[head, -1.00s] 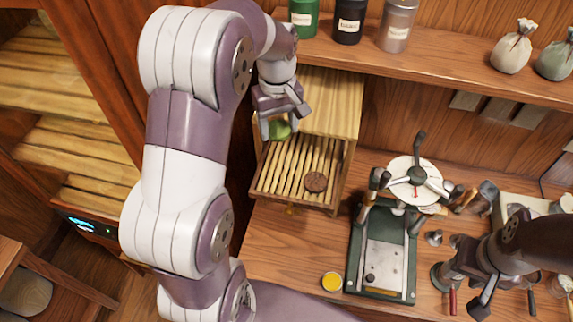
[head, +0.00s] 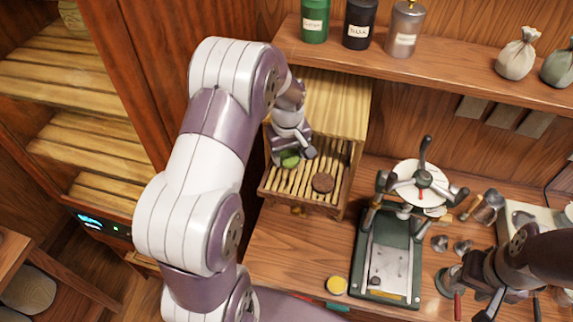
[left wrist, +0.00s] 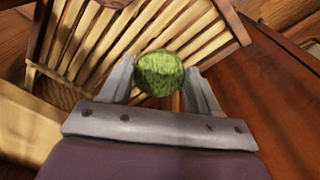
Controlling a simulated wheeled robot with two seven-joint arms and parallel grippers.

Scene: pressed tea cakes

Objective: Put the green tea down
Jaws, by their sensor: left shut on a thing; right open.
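The green tea (head: 290,161) is a round green cake. My left gripper (head: 291,158) is shut on it, over the left part of the slatted drawer (head: 268,190). In the left wrist view the green tea (left wrist: 160,73) sits between the two fingertips (left wrist: 160,78), with the slats behind it. I cannot tell whether it touches the slats. My right gripper (head: 484,308) is open at the lower right, away from the drawer.
A green press (head: 389,255) stands right of the drawer. Canisters (head: 358,24) and cloth bags (head: 517,54) stand on the shelf above. The slats' middle front is free.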

